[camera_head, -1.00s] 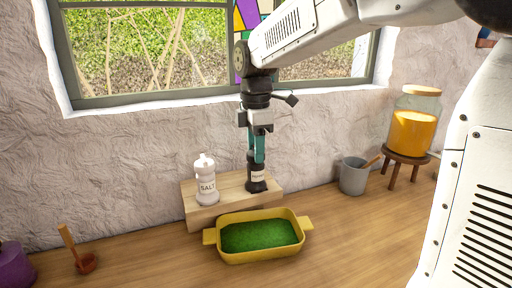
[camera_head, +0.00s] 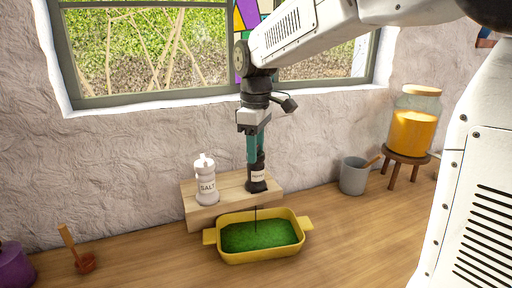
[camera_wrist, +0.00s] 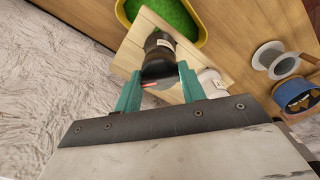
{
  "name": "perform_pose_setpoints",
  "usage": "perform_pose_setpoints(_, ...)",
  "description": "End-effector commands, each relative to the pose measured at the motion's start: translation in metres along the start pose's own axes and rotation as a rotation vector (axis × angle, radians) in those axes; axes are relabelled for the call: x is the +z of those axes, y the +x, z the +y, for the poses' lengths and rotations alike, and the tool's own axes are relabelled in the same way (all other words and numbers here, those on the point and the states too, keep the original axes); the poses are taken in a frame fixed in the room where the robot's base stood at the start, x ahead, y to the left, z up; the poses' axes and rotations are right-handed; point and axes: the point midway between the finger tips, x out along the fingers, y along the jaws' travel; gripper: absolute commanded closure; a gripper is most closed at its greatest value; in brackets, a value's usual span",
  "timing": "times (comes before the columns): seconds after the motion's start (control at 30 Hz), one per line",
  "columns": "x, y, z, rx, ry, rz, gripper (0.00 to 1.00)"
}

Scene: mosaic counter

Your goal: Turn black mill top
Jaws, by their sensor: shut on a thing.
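The black mill (camera_head: 257,184), with a pale label, stands upright on the wooden block, at its right part. My gripper (camera_head: 256,160) comes down from above, its teal fingers shut on the mill's top. In the wrist view the fingers (camera_wrist: 160,76) sit on either side of the dark top of the mill (camera_wrist: 160,48). A thin dark vertical line runs from near the block's front edge down to the green filling of the yellow dish (camera_head: 233,257).
The white salt mill (camera_head: 206,184) stands left of the black mill on the wooden block (camera_head: 230,197). A grey cup (camera_head: 353,177) and an orange jar (camera_head: 413,128) on a stool are to the right. A wooden-handled scoop (camera_head: 84,262) lies at left. The wall is close behind.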

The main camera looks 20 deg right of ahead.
Motion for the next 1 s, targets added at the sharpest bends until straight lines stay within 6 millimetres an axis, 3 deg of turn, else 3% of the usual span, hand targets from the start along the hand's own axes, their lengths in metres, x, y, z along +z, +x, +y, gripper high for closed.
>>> perform_pose_setpoints(1.0, -0.0001, -0.0003, 0.0001, 0.000, 0.963, 0.001, 0.83)
